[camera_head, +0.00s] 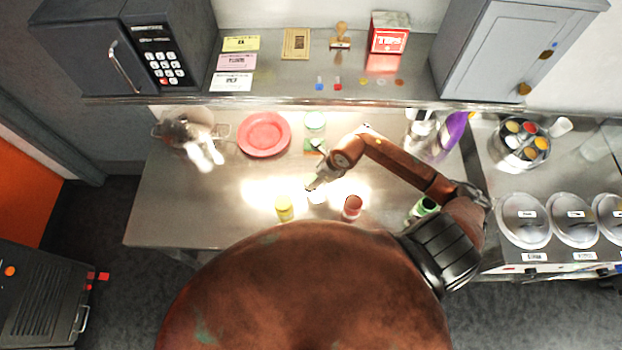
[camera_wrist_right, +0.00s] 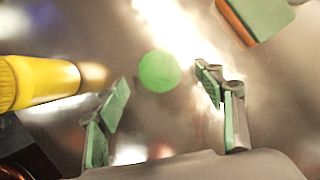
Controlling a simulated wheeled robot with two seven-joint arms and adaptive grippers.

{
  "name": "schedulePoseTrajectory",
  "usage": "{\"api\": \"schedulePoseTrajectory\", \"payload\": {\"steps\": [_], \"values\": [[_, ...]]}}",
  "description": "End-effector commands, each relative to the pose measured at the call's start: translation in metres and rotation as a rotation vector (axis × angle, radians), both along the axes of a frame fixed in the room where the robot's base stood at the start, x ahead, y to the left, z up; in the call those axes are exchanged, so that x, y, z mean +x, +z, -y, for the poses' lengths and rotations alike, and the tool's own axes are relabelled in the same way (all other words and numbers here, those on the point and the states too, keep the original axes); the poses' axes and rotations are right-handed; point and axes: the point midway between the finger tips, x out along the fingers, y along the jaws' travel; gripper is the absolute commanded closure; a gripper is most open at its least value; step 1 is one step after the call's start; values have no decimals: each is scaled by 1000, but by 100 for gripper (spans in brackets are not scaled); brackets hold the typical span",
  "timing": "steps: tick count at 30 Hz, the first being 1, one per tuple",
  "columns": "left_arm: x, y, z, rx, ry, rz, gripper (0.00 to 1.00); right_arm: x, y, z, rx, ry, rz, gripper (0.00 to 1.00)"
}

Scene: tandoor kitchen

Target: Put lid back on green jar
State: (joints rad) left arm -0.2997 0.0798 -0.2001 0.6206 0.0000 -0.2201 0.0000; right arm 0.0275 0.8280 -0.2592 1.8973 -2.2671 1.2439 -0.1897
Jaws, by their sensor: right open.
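A flat green disc, which looks like the lid (camera_wrist_right: 160,70), lies on the steel counter between and beyond the fingers in the right wrist view. My right gripper (camera_wrist_right: 168,110) is open and empty around its line of sight, apart from the disc. In the head view the right gripper (camera_head: 312,186) is over the middle of the counter, in bright glare. A small jar with a pale green rim (camera_head: 315,121) stands at the back of the counter; I cannot tell whether it is open. My left gripper is not in view.
A yellow jar (camera_head: 284,208) stands just left of the right gripper, and a red jar (camera_head: 352,207) to its right. A green and orange sponge (camera_wrist_right: 257,12) lies nearby. A red plate (camera_head: 264,134) is at the back left. A green-topped item (camera_head: 424,207) is partly behind my arm.

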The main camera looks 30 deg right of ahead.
Motion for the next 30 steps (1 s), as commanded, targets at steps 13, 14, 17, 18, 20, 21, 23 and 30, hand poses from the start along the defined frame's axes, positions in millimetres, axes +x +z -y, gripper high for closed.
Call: {"api": "schedulePoseTrajectory", "payload": {"steps": [13,14,17,18,20,21,23,30], "values": [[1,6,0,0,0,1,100,7,-22,-5,0,1,0,38],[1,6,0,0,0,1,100,7,-22,-5,0,1,0,38],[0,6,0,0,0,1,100,7,-22,-5,0,1,0,38],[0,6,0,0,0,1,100,7,-22,-5,0,1,0,40],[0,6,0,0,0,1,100,7,-22,-5,0,1,0,45],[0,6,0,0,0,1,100,7,-22,-5,0,1,0,47],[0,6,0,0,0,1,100,7,-21,-5,0,1,0,52],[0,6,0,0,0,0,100,7,-22,-5,0,1,0,66]]}}
